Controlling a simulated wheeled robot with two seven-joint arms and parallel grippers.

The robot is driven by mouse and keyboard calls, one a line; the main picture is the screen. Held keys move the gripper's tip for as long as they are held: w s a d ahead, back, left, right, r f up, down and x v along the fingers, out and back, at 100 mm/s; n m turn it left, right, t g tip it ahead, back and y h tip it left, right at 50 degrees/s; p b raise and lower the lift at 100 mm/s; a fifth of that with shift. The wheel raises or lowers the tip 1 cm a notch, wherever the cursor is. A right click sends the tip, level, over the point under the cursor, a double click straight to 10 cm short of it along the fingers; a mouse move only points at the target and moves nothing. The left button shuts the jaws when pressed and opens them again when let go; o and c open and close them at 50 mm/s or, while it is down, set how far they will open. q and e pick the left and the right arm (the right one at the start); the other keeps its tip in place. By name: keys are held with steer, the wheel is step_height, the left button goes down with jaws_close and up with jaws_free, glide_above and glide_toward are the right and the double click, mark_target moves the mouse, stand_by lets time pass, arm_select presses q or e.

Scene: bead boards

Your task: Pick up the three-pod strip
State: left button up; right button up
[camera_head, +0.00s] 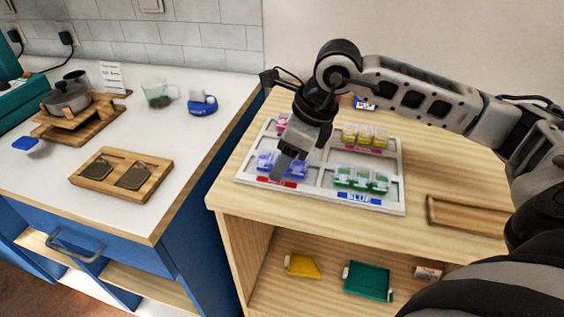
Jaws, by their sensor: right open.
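A grey-white board (318,190) with four compartments lies on the wooden cabinet top. Strips of pods lie in it: green (361,179) at front right, yellow (365,136) at back right, blue (268,163) at front left, and red (282,124) at back left, partly hidden. The green and yellow strips each seem to have three pods. My right gripper (283,168) points down over the front left compartment, open, in front of the blue pods and hiding some of them. I cannot tell whether it touches them. My left gripper is out of view.
A shallow wooden tray (470,229) lies right of the board. The shelf below holds a yellow item (302,265) and a teal item (368,281). The left counter bears a wooden board (121,176), a glass mug (157,92) and a pot (67,98).

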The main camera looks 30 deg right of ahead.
steer(key=c, duration=0.9)
steer(key=shift+r, duration=0.1)
